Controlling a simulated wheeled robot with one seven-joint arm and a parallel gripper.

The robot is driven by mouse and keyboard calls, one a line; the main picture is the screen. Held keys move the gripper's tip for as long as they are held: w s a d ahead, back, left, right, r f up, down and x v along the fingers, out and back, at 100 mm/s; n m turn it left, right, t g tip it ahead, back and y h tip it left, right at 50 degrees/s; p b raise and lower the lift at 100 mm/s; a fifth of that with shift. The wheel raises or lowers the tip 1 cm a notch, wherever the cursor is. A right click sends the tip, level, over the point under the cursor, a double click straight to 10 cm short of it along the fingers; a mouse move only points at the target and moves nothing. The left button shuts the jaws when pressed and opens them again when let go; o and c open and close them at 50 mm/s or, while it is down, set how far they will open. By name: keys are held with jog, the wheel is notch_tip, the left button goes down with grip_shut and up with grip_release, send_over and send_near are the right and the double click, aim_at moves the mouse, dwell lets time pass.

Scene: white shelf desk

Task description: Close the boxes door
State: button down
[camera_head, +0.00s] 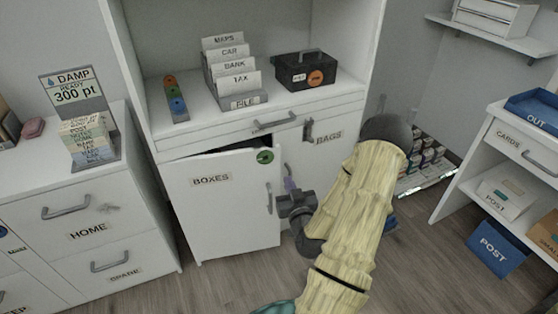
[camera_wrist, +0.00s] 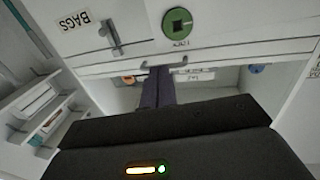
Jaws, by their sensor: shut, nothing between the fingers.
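The white BOXES door (camera_head: 225,215) is on the lower left of the shelf desk in the head view. It stands ajar, with a dark gap along its top edge. Its vertical handle (camera_head: 269,198) is near its right edge, and a green disc (camera_head: 265,157) is at its top right corner. My gripper (camera_head: 289,184) is just right of the handle, close to the door's right edge; I cannot tell whether it touches. In the wrist view my dark fingers (camera_wrist: 157,86) are together and empty, below a green disc (camera_wrist: 178,24).
The BAGS door (camera_head: 320,150) is beside it, with its handle (camera_head: 308,130) above my gripper. A drawer unit (camera_head: 100,225) stands close on the left. The shelf holds a file rack (camera_head: 236,85) and a black box (camera_head: 305,70). Floor is clear in front of the door.

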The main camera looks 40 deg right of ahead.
aim_at(279, 156)
jog(key=b+x, duration=0.4)
jog(key=x, duration=0.9)
jog(key=shift+w, duration=0.15)
